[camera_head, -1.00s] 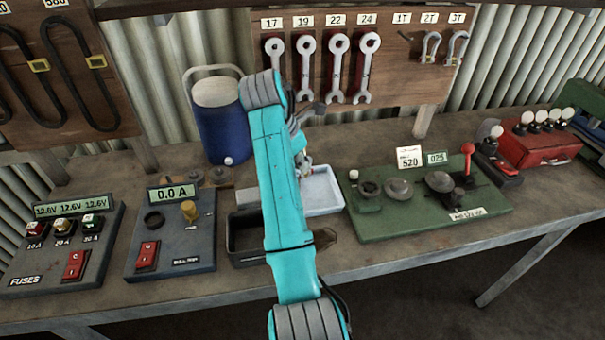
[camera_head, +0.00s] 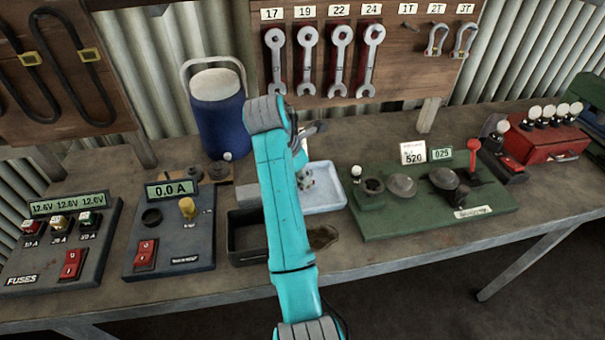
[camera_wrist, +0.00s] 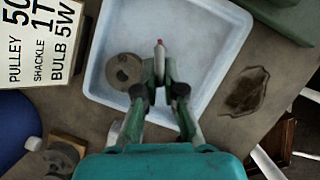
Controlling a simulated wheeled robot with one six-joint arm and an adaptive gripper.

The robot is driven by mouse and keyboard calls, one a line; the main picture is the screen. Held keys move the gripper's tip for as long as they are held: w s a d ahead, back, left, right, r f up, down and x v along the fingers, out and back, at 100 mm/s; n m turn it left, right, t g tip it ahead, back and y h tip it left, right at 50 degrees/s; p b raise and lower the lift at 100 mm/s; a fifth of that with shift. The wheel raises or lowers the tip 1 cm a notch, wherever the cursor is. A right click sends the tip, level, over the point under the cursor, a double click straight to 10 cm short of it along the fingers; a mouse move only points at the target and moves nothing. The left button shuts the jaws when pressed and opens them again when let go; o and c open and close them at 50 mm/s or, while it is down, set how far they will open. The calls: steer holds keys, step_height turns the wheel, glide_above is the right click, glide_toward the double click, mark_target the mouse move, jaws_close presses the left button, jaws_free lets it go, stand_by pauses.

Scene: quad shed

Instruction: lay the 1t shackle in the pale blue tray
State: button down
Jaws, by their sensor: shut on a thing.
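The pale blue tray (camera_head: 334,195) stands on the bench, partly behind my arm; in the wrist view its floor (camera_wrist: 205,30) fills the upper middle. My gripper (camera_wrist: 160,68) is over the tray and shut on a small grey thing with a red tip, the 1t shackle (camera_wrist: 159,44). Most of the shackle is hidden between the fingers, and I cannot tell whether it touches the tray floor. A round grey disc with a hole (camera_wrist: 124,71) lies in the tray just left of the fingers. In the head view my gripper (camera_head: 304,180) is partly hidden by my arm.
A black tray (camera_head: 247,240) stands left of the pale blue one. A green base with weighing pans (camera_head: 430,205) is to the right, a blue cooler (camera_head: 220,125) behind left. A list card (camera_wrist: 40,40) is by the tray. The board's 1T place (camera_head: 408,30) is empty.

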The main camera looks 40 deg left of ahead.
steer(key=shift+f, duration=0.35)
steer(key=c, duration=1.3)
jaws_free()
